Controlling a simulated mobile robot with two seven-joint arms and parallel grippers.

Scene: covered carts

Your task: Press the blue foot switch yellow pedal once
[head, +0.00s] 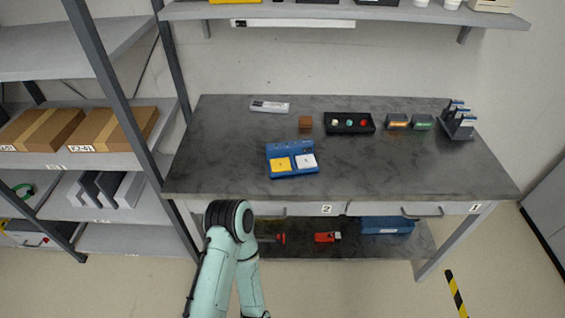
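The blue foot switch (293,172) sits on the dark grey worktop, left of its middle and near the front edge. Its yellow pedal (280,164) is on the left and a white pedal (304,161) is beside it on the right. Nothing touches either pedal. One of my arms, pale green with a black joint, rises from the bottom of the view in front of the table, below the switch. No gripper fingers are visible on it. My other arm is not in view.
A shelf unit with boxes (112,128) stands at the left. The worktop around the switch is clear.

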